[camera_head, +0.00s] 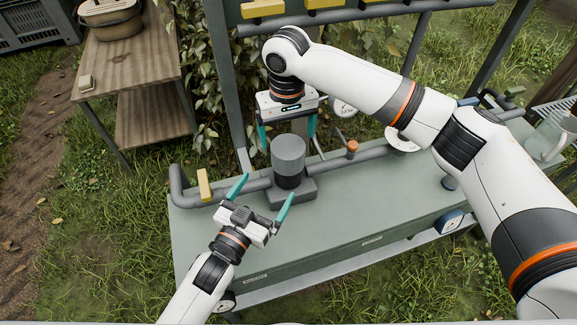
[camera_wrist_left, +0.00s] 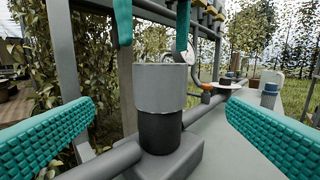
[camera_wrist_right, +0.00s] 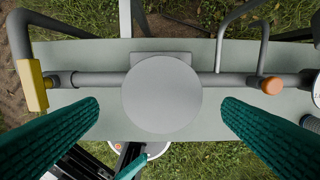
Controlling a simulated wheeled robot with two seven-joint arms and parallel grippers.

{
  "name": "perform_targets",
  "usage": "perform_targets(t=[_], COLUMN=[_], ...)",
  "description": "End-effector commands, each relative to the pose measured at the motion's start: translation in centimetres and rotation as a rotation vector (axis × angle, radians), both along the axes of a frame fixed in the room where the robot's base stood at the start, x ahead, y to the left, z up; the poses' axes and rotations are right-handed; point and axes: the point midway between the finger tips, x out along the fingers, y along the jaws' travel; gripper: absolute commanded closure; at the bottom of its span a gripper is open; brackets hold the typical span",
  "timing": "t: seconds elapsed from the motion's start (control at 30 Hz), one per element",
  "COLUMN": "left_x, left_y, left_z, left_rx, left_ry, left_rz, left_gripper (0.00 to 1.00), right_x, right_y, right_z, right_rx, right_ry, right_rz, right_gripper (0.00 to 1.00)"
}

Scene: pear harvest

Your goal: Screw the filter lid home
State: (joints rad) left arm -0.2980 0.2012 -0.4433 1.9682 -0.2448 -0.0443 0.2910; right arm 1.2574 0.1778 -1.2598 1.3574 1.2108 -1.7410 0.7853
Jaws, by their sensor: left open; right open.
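The filter lid (camera_head: 288,150) is a grey cylindrical cap on top of the dark filter body (camera_head: 290,181), upright on the bench. It also shows in the left wrist view (camera_wrist_left: 160,88) and from above as a round disc in the right wrist view (camera_wrist_right: 162,92). My right gripper (camera_head: 287,140) is open above the lid, pointing down, its fingers apart on either side and not visibly touching it. My left gripper (camera_head: 262,193) is open in front of the filter body, its fingers pointing towards it with clear space on both sides.
A grey pipe (camera_head: 232,190) runs along the bench (camera_head: 330,215) through the filter base, with a yellow lever (camera_head: 204,184) at left and an orange knob (camera_head: 352,146) at right. A gauge (camera_head: 343,106) sits behind. A wooden table (camera_head: 130,75) with a basket stands at back left.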

Motion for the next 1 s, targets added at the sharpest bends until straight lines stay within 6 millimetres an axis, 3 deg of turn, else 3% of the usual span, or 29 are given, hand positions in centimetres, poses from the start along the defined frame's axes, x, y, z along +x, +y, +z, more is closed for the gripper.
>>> perform_targets(t=[0.6, 1.0], left_x=[9.0, 10.4], left_y=[-4.6, -5.3], left_z=[0.1, 0.1], left_rx=[0.0, 0.0], left_ry=[-0.001, 0.0], left_rz=[0.0, 0.0], left_gripper=[0.04, 0.04], right_x=[0.0, 0.0], right_y=[0.0, 0.0], right_z=[0.0, 0.0], right_rx=[0.0, 0.0], right_ry=[0.0, 0.0], right_rz=[-0.001, -0.001], right_gripper=[0.11, 0.11])
